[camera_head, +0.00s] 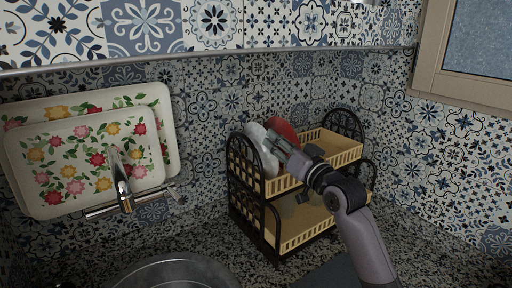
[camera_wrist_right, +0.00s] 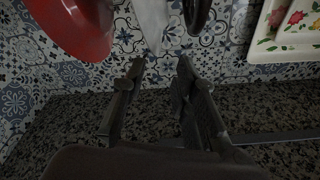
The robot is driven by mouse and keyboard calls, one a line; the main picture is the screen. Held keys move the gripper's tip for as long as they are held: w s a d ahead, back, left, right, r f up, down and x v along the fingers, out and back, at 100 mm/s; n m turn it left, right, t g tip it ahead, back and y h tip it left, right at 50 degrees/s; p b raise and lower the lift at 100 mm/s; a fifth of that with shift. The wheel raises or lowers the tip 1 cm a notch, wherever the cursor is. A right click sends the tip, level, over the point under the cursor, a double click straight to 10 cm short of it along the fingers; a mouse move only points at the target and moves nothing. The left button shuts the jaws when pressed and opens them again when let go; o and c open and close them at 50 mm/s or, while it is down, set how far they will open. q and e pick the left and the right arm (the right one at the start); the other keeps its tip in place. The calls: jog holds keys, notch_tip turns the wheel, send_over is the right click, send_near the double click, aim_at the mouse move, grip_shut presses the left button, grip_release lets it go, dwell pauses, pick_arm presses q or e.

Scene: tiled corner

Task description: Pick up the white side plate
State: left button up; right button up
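The white side plate (camera_head: 257,142) stands on edge in the upper tier of a two-tier rack, at its left end. It also shows nearly edge-on at the top of the right wrist view (camera_wrist_right: 152,20). A red plate (camera_head: 285,130) stands beside it and shows large at the upper left in the wrist view (camera_wrist_right: 72,25). My right gripper (camera_head: 279,144) is at the plates, covering part of them. In the wrist view its fingers (camera_wrist_right: 161,66) are apart with nothing between them, and the white plate's edge lines up with the gap. My left gripper is not in view.
The rack (camera_head: 291,240) has black end frames and tan baskets. Its dark end frame (camera_wrist_right: 197,14) shows close to the white plate. Flowered trays (camera_head: 75,165) lean on the wall behind a faucet (camera_head: 122,185). A round metal basin (camera_head: 175,272) is at the front.

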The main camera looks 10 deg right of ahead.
aim_at(262, 130)
jog(key=x, duration=0.3)
jog(key=shift+w+d+p, duration=0.15)
jog(key=shift+w+p, duration=0.1)
jog(key=shift+p, duration=0.1)
jog(key=shift+w+f, duration=0.1)
jog(key=shift+w, duration=0.2)
jog(key=shift+w+a, duration=0.1)
jog(key=shift+a, duration=0.1)
jog(key=shift+w+a+p, duration=0.15)
jog(key=shift+w+p, duration=0.1)
jog(key=shift+p, duration=0.15)
jog(key=p+x, duration=0.1)
jog(key=x, duration=0.2)
jog(key=shift+w+a+p, duration=0.2)
jog(key=shift+a+p, duration=0.1)
jog(key=shift+p, duration=0.05)
jog(key=shift+w+a, duration=0.15)
jog(key=shift+w, duration=0.35)
pick_arm(q)
jog(key=r, duration=0.2)
jog(key=w+r, duration=0.1)
jog(key=r, duration=0.1)
jog(key=shift+w, duration=0.2)
pick_arm(e)
jog(key=shift+s, duration=0.1)
jog(key=shift+c, duration=0.4)
